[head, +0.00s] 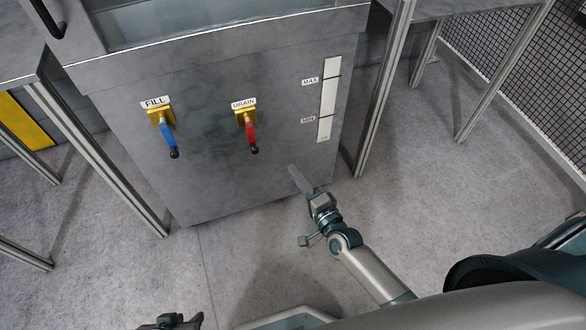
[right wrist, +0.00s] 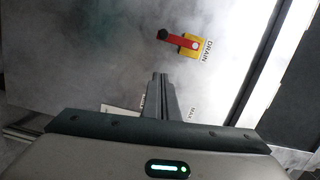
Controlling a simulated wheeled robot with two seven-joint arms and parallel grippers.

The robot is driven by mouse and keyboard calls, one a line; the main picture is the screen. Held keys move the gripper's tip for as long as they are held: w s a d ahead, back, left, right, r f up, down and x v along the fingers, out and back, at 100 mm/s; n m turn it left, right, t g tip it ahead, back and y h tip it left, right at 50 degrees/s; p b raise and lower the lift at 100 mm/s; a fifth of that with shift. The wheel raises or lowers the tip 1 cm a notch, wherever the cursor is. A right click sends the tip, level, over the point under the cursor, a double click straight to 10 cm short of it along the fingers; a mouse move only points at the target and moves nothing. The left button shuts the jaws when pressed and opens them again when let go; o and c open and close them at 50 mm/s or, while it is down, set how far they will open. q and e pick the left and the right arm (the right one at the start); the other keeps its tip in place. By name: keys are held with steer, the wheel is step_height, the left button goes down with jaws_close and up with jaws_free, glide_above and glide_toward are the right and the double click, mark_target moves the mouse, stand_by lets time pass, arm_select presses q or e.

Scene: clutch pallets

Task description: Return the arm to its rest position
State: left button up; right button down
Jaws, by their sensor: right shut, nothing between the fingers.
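My right gripper (head: 297,178) is shut and empty, with its fingers in front of the lower part of the grey tank cabinet (head: 215,180). In the right wrist view its closed fingers (right wrist: 160,85) point toward the cabinet front, apart from the red drain handle (right wrist: 178,39). In the head view the red drain handle (head: 251,136) hangs down from its yellow valve, up and left of the gripper. The blue fill handle (head: 169,136) also hangs down, further left. My left gripper (head: 172,322) shows only partly at the bottom edge, and its fingers are unclear.
A white level gauge (head: 328,100) with MAX and MIN labels is on the cabinet's right side. Metal frame legs (head: 384,90) stand close to the cabinet on both sides. Grey floor (head: 440,190) is open to the right, before a mesh fence (head: 530,70).

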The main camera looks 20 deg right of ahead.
arm_select(q)
steer(key=shift+s+f, duration=0.15)
steer(key=shift+s, duration=0.25)
